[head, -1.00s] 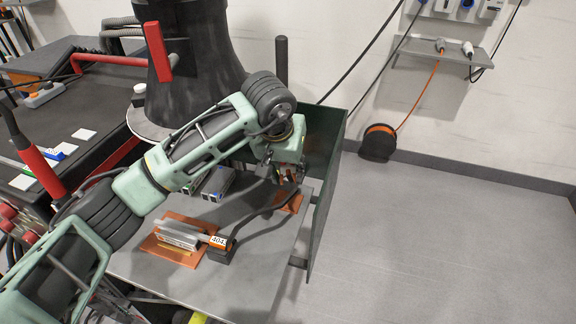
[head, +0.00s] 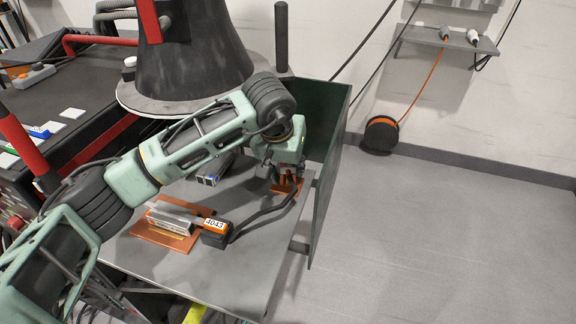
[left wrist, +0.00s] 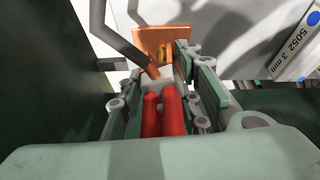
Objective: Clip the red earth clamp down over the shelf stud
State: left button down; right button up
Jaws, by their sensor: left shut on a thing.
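The red earth clamp shows in the left wrist view as two red handles (left wrist: 160,115) side by side between my left gripper's fingers. My left gripper (head: 286,184) is shut on it, above the right rear part of the grey shelf top. A copper-coloured plate (left wrist: 149,40) lies just beyond the fingertips, with a small brass-coloured piece on it that may be the stud (left wrist: 165,53). The plate is partly hidden by the gripper in the head view (head: 296,186). I cannot tell whether the clamp's jaws touch the stud. My right gripper is not in view.
A dark green upright panel (head: 328,170) stands close to the right of my left gripper. A black cone-shaped hood (head: 190,65) stands behind my arm. The floor at right is clear.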

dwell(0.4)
pick_arm(q)
jog(key=shift+b, duration=0.3)
dwell(0.3)
jog(key=shift+f, duration=0.15)
jog(key=shift+f+b, duration=0.15)
jog(key=shift+b, duration=0.2)
jog(key=shift+f, duration=0.2)
jog(key=c, duration=1.2)
grip_release()
jog(key=shift+s, duration=0.1)
